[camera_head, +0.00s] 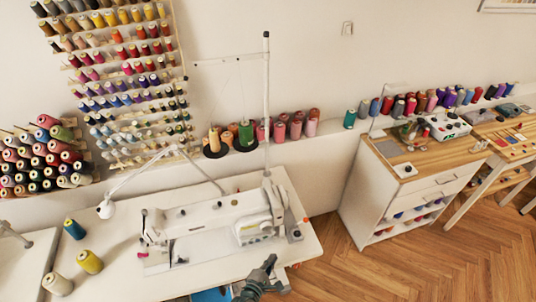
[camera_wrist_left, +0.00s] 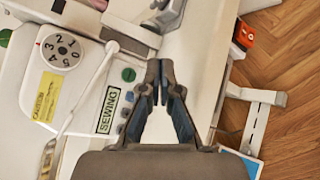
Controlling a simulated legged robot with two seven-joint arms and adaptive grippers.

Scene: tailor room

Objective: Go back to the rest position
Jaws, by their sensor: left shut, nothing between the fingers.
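My left gripper (camera_head: 270,262) shows in the head view at the bottom centre, dark grey, at the front right edge of the sewing table (camera_head: 105,262). It also shows in the left wrist view (camera_wrist_left: 154,70), where its fingertips meet with nothing between them. The white sewing machine (camera_head: 200,215) stands on the table just beyond the gripper. In the left wrist view the fingertips overlap the machine's "SEWING" label side (camera_wrist_left: 113,110) in the picture; I cannot tell the exact gap. My right gripper is in neither view.
Thread cones, one teal (camera_head: 74,229), one yellow (camera_head: 89,262) and one cream (camera_head: 57,284), stand on the table's left. A white cabinet (camera_head: 360,205) stands right. Wooden floor (camera_head: 400,265) is open between. A red-orange switch (camera_wrist_left: 243,35) is near the gripper.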

